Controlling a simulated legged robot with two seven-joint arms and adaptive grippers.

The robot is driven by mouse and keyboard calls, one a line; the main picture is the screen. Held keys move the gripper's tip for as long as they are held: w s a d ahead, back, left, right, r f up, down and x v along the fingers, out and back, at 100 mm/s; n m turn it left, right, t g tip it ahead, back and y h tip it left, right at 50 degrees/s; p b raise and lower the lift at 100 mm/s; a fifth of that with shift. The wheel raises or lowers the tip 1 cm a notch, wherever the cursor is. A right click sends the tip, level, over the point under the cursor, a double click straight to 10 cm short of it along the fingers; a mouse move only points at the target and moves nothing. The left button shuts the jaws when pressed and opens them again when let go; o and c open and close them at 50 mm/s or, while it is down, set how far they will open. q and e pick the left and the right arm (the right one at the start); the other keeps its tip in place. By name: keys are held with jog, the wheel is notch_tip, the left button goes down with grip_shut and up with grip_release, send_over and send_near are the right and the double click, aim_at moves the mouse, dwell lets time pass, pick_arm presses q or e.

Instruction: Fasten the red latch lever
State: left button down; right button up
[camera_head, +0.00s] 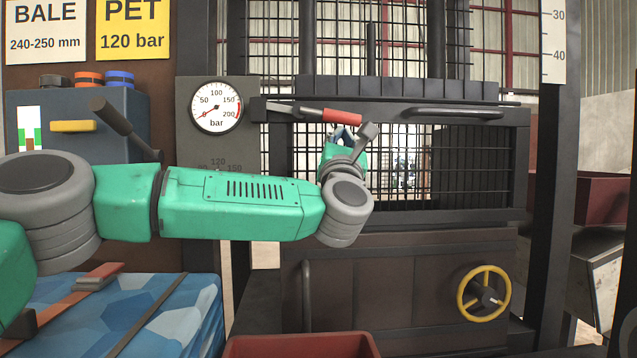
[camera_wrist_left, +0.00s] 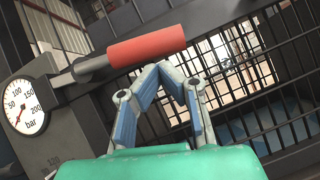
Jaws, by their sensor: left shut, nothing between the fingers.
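The latch lever has a red grip (camera_head: 342,117) on a grey metal bar and lies nearly level across the upper left of the dark press door frame. In the left wrist view the red grip (camera_wrist_left: 147,46) is just beyond my fingertips. My left gripper (camera_head: 343,132) is just below the grip in the head view. In the left wrist view its blue-grey fingers (camera_wrist_left: 160,68) come together at the tips with nothing between them. I cannot tell whether the tips touch the grip. My right gripper is not in view.
A pressure gauge (camera_head: 215,107) sits left of the lever. A black door handle (camera_head: 468,113) is to the right. The barred door (camera_head: 480,211) stands behind my gripper. A yellow handwheel (camera_head: 484,293) is lower right, and a red bin (camera_head: 300,346) is at the bottom.

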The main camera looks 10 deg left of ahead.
pick_arm(q)
jog(key=w+f+b+v, duration=0.1)
jog(key=f+v, duration=0.1)
jog(key=v, duration=1)
jog(key=shift+w+f+b, duration=0.2)
jog(key=shift+b, duration=0.1)
jog(key=shift+a, duration=0.2)
